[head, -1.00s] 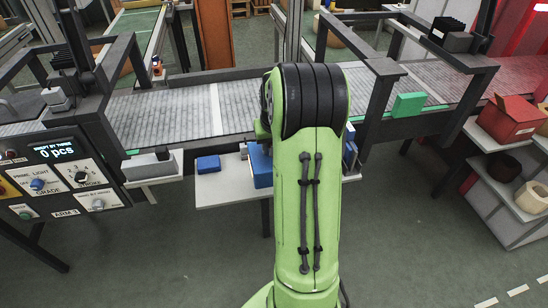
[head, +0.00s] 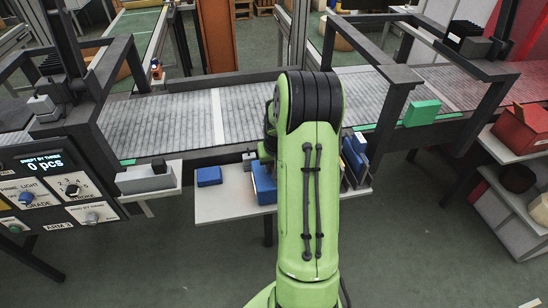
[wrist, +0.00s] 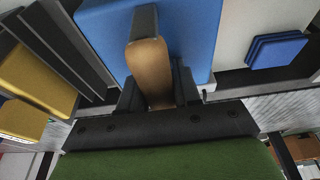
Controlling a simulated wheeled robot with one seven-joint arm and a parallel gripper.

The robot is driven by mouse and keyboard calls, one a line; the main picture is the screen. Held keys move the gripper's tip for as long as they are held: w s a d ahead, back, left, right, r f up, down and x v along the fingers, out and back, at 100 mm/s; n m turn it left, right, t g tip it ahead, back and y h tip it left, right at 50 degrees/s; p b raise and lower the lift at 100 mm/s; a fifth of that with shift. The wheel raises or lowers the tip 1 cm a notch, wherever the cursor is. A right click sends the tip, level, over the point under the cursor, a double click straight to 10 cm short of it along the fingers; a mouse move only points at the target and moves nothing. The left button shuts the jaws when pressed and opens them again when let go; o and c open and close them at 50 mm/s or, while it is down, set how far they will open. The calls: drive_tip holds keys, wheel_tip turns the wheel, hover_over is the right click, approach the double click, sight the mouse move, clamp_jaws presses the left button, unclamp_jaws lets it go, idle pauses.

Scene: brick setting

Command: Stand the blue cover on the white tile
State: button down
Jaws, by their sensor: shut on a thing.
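My gripper (wrist: 146,30) shows in the wrist view, shut on a broad blue cover (wrist: 190,25). The near finger lies across the cover's face, and the far finger is hidden. In the head view my arm hides the gripper. A blue piece (head: 263,182), probably this cover, shows just left of the arm, over the white shelf (head: 230,206). I cannot tell whether it touches the shelf. I cannot make out a separate white tile with certainty.
A small blue block (head: 209,176) lies on the shelf's left. Blue and white upright pieces (head: 355,152) stand right of my arm. Behind runs a grey conveyor (head: 170,122) with dark frames and a green block (head: 421,113). The wrist view shows stacked blue plates (wrist: 275,49) and a yellow block (wrist: 38,78).

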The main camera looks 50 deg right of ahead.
drive_tip(key=shift+w+d+f, duration=0.1)
drive_tip(key=shift+f, duration=0.15)
drive_tip(key=c, duration=0.8)
unclamp_jaws()
drive_tip(key=shift+f, duration=0.15)
